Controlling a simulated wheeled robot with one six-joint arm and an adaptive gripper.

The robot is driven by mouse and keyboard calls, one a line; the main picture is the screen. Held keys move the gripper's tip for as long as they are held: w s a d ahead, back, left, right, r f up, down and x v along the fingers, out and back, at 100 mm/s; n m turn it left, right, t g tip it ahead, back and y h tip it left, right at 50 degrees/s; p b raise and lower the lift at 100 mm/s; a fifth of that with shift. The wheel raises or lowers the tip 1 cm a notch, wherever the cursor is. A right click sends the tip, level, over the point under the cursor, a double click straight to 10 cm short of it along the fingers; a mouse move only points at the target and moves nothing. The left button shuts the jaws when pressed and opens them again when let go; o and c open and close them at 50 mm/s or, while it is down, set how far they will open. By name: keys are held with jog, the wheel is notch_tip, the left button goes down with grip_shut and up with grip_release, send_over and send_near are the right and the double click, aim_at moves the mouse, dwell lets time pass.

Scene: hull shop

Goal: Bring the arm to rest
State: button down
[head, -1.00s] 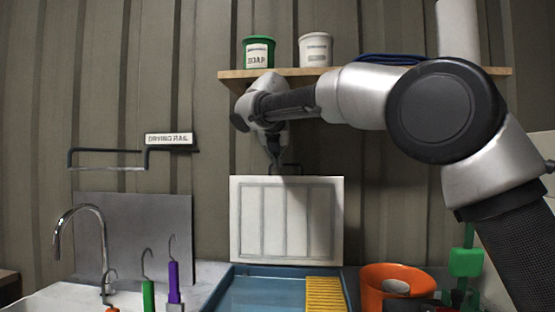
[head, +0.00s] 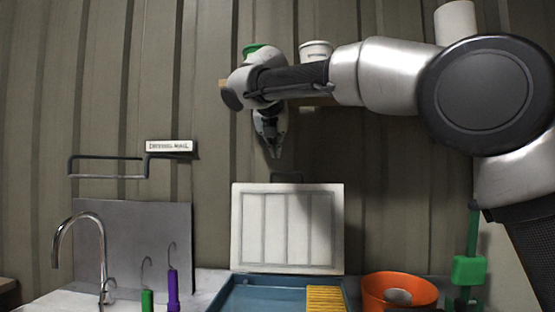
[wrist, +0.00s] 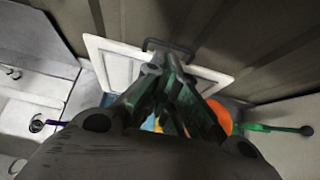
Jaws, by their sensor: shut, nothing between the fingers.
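My gripper (head: 274,150) hangs pointing down in the head view, shut and empty, in front of the ribbed wall and above the white panel (head: 287,228). It is clear of the panel's top edge. In the wrist view my gripper (wrist: 170,75) fills the middle, with the white panel (wrist: 108,62) behind it. My arm reaches in from the right in the head view and covers much of the shelf.
A blue tray (head: 262,294) with a yellow ribbed piece (head: 326,298) lies below. An orange bucket (head: 398,290) and a green-handled tool (head: 468,268) stand right. A faucet (head: 80,232) and drying rail (head: 108,175) are left. A white tub (head: 315,49) sits on the shelf.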

jog(key=s+a+f+m+g, duration=0.2)
jog(key=s+f+m, duration=0.3)
jog(key=f+m, duration=0.4)
jog(key=s+d+f+m+g, duration=0.2)
jog(key=s+d+f+m, duration=0.1)
jog(key=d+f+m, duration=0.5)
jog(key=s+d+f+m, duration=0.5)
jog(key=s+d, duration=0.4)
jog(key=d, duration=0.3)
jog(key=s+d+f+m+g, duration=0.1)
jog(key=s+d+f+m, duration=0.4)
jog(key=d, duration=0.7)
jog(key=s+d+f+m+g, duration=0.1)
jog(key=s+d+f+m, duration=0.4)
jog(key=s+d, duration=0.8)
jog(key=shift+m, duration=1.8)
